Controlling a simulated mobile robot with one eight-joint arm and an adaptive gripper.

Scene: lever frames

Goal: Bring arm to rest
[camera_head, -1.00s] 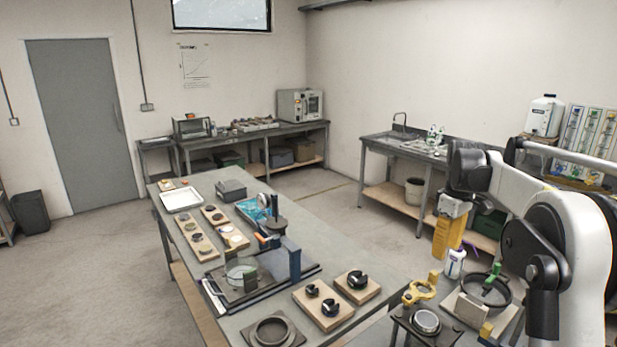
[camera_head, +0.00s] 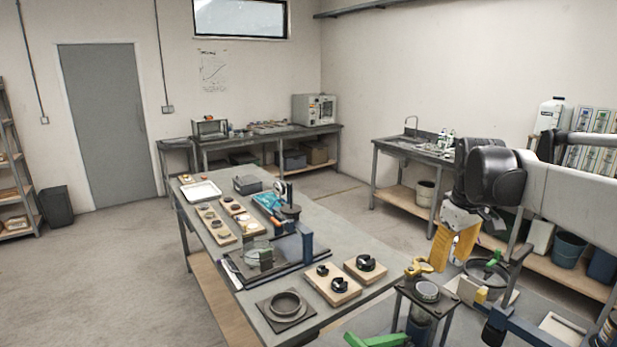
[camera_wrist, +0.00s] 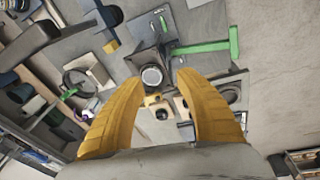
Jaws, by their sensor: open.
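My gripper (camera_head: 451,249) is at the right of the head view, at the end of my white and black arm. Its yellow fingers point down, above the area beside the stand with the round metal cap (camera_head: 427,291). In the wrist view, my gripper (camera_wrist: 154,82) shows two yellow fingers spread wide with nothing between them. The round cap (camera_wrist: 152,76) shows beyond the fingertips, apart from them.
A long grey table (camera_head: 345,239) carries wooden blocks with black parts (camera_head: 339,284) and a ring on a square plate (camera_head: 285,305). A green-handled tool (camera_head: 375,340) is at the front. Open floor (camera_head: 110,270) lies to the left.

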